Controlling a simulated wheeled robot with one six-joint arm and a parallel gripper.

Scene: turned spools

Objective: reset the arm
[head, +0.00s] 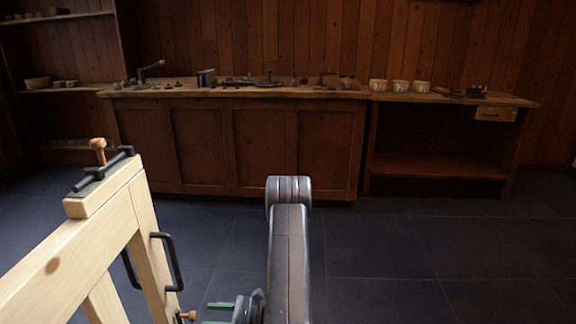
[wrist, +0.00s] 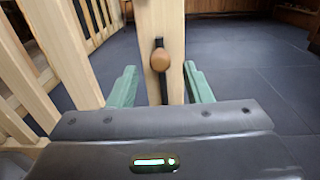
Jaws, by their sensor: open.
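My gripper (head: 208,312) is low in the middle of the head view, beside my grey arm, with its green fingers pointing left towards a pale wooden frame (head: 150,240). In the wrist view my gripper (wrist: 160,67) has its two green fingers spread, with nothing held. An upright post (wrist: 159,20) of the frame shows between the fingers, with a round wooden knob (wrist: 161,59) and a dark bar on it. In the head view a small gap shows between the fingertips and a low wooden knob (head: 187,316); the exact distance is unclear.
The frame carries a black handle (head: 175,262) and, on top, a black bar and a turned wooden piece (head: 98,146). A long workbench (head: 235,145) with tools and several white cups stands along the back wall. The dark tiled floor (head: 400,250) on the right is clear.

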